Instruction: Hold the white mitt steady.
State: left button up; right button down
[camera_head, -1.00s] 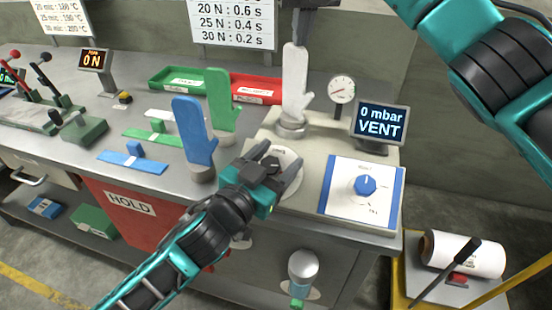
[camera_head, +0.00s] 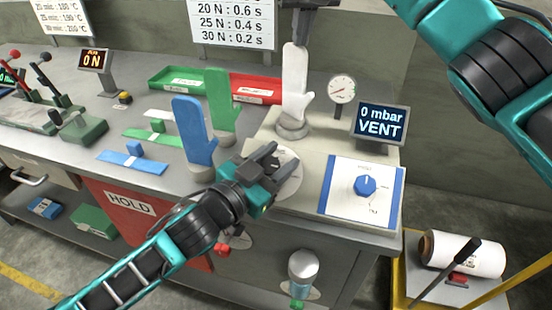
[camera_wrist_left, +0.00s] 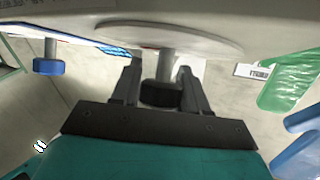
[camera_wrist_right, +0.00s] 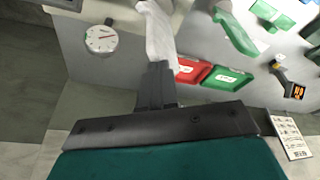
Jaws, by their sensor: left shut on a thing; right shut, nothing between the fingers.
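The white mitt (camera_head: 294,85) stands upright on a round base on the beige machine, thumb to the right. It also shows in the right wrist view (camera_wrist_right: 158,35). My right gripper (camera_head: 297,22) is shut and empty at the mitt's top end. I cannot tell whether its fingertips (camera_wrist_right: 154,72) touch the mitt. My left gripper (camera_head: 276,160) is low over the machine's front, at a round pale plate. In the left wrist view its fingers (camera_wrist_left: 158,82) are shut around a dark knob (camera_wrist_left: 161,94) on a short stem from that plate. The display (camera_head: 381,121) reads 0 mbar VENT.
A gauge (camera_head: 342,90) and a panel with a blue knob (camera_head: 365,185) are on the machine to the right. Blue (camera_head: 196,130) and green (camera_head: 222,100) mitts stand close on the left. Green (camera_head: 178,80) and red (camera_head: 257,89) trays lie behind.

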pick_arm(q)
jog(key=shift+s+d+f, duration=0.1)
pick_arm(e)
jog(key=shift+f, duration=0.35)
pick_arm(q)
jog(key=o, duration=1)
jog(key=shift+c, duration=0.2)
jog(key=v, duration=1.2)
pick_arm(e)
jog(key=shift+r, duration=0.1)
jog(key=shift+w+r, duration=0.15)
jog(key=shift+r, duration=2.45)
jog(key=shift+r, duration=0.1)
